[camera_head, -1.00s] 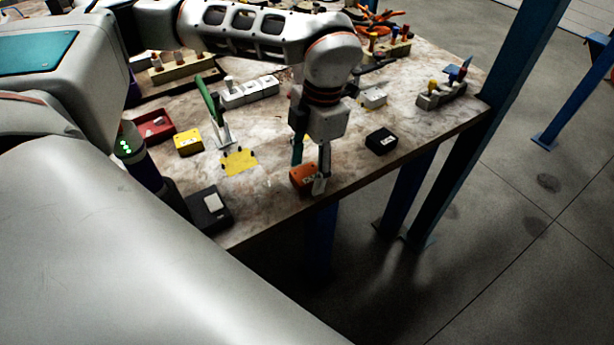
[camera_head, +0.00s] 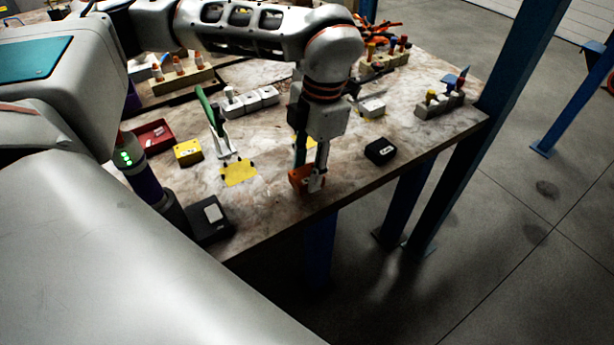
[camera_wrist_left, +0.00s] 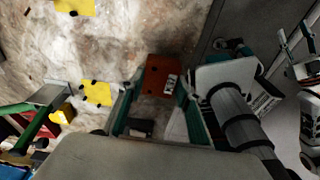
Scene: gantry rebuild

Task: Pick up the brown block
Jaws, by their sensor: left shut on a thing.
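The brown block (camera_head: 298,179), orange-brown with a small white label, is near the table's front edge. My left gripper (camera_head: 311,181) comes down from above and is shut on it, partly hiding it. In the left wrist view, the block (camera_wrist_left: 160,77) lies between the teal-sided fingers (camera_wrist_left: 155,100), its labelled face showing. I cannot tell whether the block touches the table.
A black block (camera_head: 381,151) lies to the right and a yellow block (camera_head: 187,152) to the left. A dark box with a pale label (camera_head: 209,219) sits at the front edge. A green-handled tool (camera_head: 212,118) and white blocks (camera_head: 250,101) stand behind. Floor lies beyond the edge.

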